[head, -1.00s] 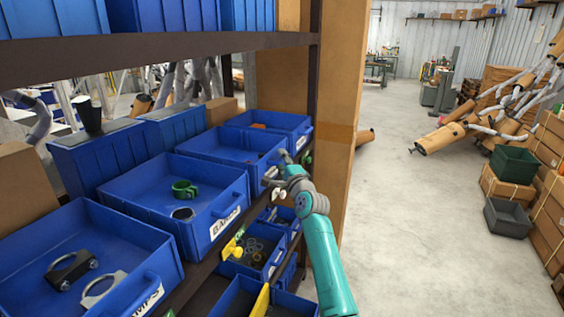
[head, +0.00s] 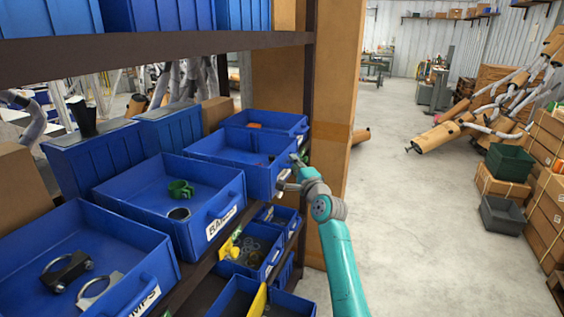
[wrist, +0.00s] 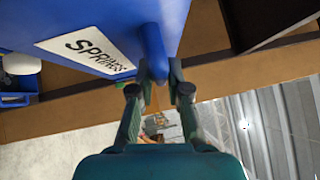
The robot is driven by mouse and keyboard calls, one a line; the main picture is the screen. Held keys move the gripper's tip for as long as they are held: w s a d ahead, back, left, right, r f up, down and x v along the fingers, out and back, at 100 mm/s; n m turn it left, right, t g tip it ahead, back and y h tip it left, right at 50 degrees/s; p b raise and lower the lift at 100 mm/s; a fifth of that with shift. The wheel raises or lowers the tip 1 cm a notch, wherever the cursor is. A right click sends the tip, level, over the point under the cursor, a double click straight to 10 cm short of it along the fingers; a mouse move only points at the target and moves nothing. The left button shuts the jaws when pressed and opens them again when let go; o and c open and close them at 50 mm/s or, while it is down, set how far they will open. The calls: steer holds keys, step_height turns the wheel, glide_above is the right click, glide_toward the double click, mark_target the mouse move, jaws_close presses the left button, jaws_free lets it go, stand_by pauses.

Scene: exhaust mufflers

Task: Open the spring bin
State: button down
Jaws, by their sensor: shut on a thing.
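The spring bin (head: 235,164) is a blue open-topped bin on the shelf in the head view, with its front sticking out past the shelf edge. A few small dark items lie inside it. In the wrist view its front carries a white label reading SPRINGS (wrist: 85,50), upside down there. Its blue handle (wrist: 153,50) runs down between my fingers. My gripper (wrist: 160,90) is shut on this handle. In the head view my gripper (head: 291,172) is at the bin's front, and the handle is mostly hidden by it.
A blue bin with a green clamp (head: 181,189) stands nearer, and a bin with metal clamps (head: 68,272) nearer still. Another blue bin (head: 265,122) is behind. Smaller bins (head: 252,250) sit below. A cardboard-coloured post (head: 340,130) stands beyond; open floor (head: 410,230) lies right.

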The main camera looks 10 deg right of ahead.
steer(key=s+d, duration=0.9)
steer(key=d, duration=0.3)
steer(key=shift+s+d, duration=0.15)
steer(key=shift+d, duration=0.2)
steer(key=shift+f, duration=0.1)
steer(key=c, duration=1.1)
jaws_free()
steer(key=shift+c, duration=0.2)
steer(key=s+d+f, duration=0.1)
steer(key=s, duration=1)
steer(key=shift+s+d+f, duration=0.3)
steer(key=shift+s+d, duration=0.05)
steer(key=shift+d, duration=0.05)
steer(key=shift+f, duration=0.1)
